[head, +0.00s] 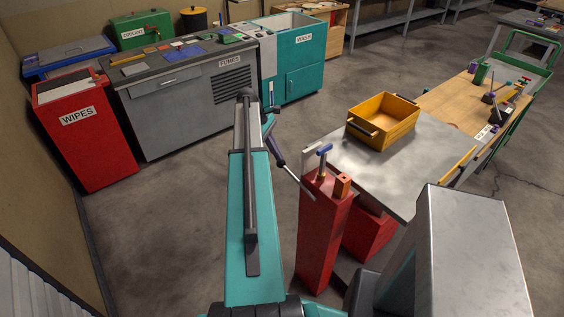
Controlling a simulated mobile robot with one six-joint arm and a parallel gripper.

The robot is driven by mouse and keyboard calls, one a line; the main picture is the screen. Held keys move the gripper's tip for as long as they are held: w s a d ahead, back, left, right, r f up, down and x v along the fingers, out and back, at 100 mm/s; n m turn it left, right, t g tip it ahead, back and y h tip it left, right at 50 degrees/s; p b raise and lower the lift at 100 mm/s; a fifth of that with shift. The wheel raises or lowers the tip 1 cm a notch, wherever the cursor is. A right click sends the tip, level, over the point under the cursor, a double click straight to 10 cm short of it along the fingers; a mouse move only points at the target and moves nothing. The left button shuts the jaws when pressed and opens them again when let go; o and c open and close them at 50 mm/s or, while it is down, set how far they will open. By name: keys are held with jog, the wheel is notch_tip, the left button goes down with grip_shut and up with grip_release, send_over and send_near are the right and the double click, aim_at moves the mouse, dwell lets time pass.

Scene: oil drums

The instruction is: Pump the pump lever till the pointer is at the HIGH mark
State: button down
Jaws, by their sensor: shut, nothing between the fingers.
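A red pump post (319,235) stands at the near left corner of the metal-topped table. The pump lever (298,184), a thin pale rod with a dark purple grip, slopes up and left from the post. My gripper (273,141) is at the upper end of the lever, close to the grip, partly hidden behind my teal arm. It is shut and holds nothing; I cannot tell whether it touches the grip. A pale upright plate (311,157) stands at the post top, seen nearly edge-on. No pointer or HIGH mark is readable.
A yellow open box (387,118) sits on the metal table (385,172). A grey bench (188,110) and red WIPES bin (86,135) stand left. Floor between is clear.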

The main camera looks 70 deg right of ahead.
jog(key=shift+f, duration=0.1)
jog(key=shift+f+b, duration=0.3)
jog(key=shift+f, duration=0.8)
jog(key=w, duration=0.1)
jog(key=w+r+p, duration=0.1)
jog(key=w, duration=0.1)
jog(key=shift+w+r, duration=0.1)
jog(key=shift+r, duration=0.05)
jog(key=b+v, duration=0.3)
jog(key=v, duration=1)
jog(key=shift+r, duration=0.3)
dwell(0.3)
